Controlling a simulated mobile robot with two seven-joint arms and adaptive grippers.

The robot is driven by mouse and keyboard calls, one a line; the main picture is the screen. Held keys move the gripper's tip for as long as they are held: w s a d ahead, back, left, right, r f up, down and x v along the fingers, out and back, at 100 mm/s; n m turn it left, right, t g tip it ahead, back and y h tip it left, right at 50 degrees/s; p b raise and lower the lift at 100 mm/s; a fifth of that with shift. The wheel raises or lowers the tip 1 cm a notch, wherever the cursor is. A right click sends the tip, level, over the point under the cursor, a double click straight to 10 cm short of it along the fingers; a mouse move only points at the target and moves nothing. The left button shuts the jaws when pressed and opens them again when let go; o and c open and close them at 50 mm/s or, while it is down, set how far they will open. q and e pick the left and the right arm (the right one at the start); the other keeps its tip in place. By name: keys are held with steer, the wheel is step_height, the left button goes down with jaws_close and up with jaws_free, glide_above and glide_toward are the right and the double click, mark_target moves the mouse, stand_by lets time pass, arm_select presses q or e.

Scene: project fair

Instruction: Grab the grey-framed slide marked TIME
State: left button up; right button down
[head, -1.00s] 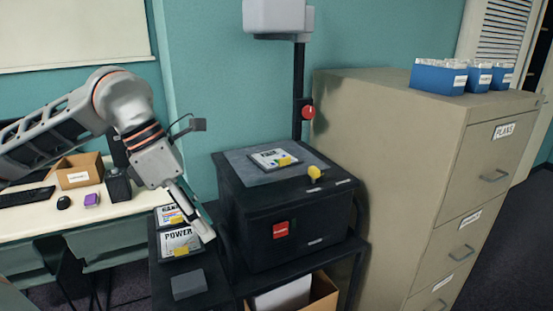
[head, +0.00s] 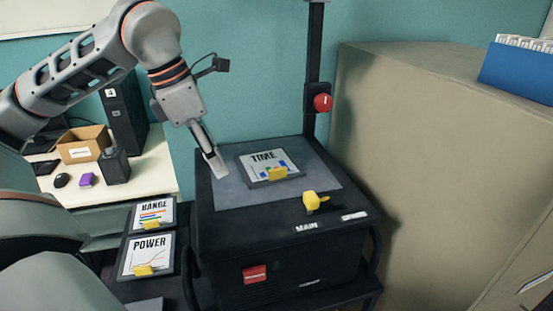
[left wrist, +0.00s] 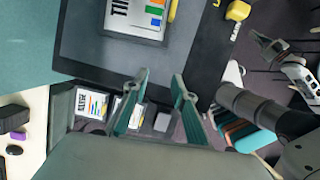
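The grey-framed TIME slide (head: 258,160) lies flat on the grey top plate of the black projector (head: 225,190), with a yellow tab at its front edge. In the left wrist view the slide (left wrist: 135,22) is partly cut off at the top. My left gripper (head: 217,168) is just left of the slide, above the plate's left side, apart from the slide. Its two fingers (left wrist: 158,100) are spread with nothing between them. An arm at the right of the left wrist view looks like my right one; its gripper (left wrist: 267,45) is small and its fingers are unclear.
RANGE (head: 153,214) and POWER (head: 148,252) slides lie on a lower dark shelf to the left. A yellow knob (head: 314,202) stands on the projector's front right. A post with a red knob (head: 322,103) rises behind. A beige cabinet (head: 400,160) is close on the right.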

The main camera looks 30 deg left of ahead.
arm_select(q)
steer(key=p, duration=0.2)
glide_above(277, 169)
steer(key=s+a, duration=0.1)
steer(key=s, duration=0.1)
steer(key=shift+w+r, duration=0.1)
steer(key=shift+w, duration=0.2)
steer(key=shift+f, duration=0.35)
steer(key=x, duration=0.3)
steer(key=shift+w+d+f, duration=0.1)
steer(key=shift+f, duration=0.1)
steer(key=shift+w+f, duration=0.15)
steer(key=shift+f, duration=0.35)
jaws_close()
